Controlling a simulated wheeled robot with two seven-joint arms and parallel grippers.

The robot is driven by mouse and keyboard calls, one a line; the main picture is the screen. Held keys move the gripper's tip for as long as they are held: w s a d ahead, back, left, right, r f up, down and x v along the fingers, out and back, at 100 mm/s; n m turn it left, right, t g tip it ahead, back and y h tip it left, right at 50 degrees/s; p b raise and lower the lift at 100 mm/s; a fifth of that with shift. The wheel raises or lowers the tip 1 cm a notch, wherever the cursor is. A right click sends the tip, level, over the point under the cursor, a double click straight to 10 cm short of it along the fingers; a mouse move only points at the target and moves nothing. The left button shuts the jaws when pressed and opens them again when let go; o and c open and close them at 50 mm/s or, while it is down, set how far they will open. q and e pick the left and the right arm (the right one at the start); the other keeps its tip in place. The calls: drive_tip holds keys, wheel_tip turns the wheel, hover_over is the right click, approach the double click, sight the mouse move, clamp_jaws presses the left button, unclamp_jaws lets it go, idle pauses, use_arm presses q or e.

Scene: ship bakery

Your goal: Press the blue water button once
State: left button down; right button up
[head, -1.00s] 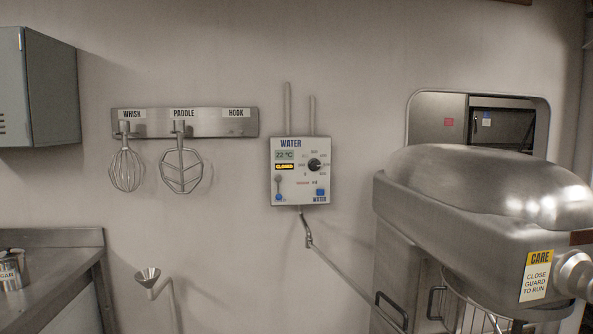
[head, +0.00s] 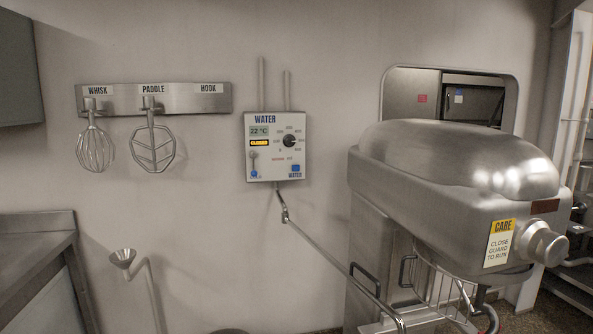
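The panel also has a black dial (head: 289,141), a display reading 22 °C (head: 259,131), a lit yellow label (head: 259,143) that seems to read CLOSED, and a small slider with a blue end (head: 253,168) at lower left. Neither of my grippers shows in the head view.
A large steel mixer (head: 450,170) with a CARE sign stands right of the panel. A pipe (head: 325,255) runs from under the panel down toward it. A tool rail (head: 180,100) with whisk and paddle hangs to the left. A steel counter (head: 38,224) and a small funnel (head: 122,259) are lower left.

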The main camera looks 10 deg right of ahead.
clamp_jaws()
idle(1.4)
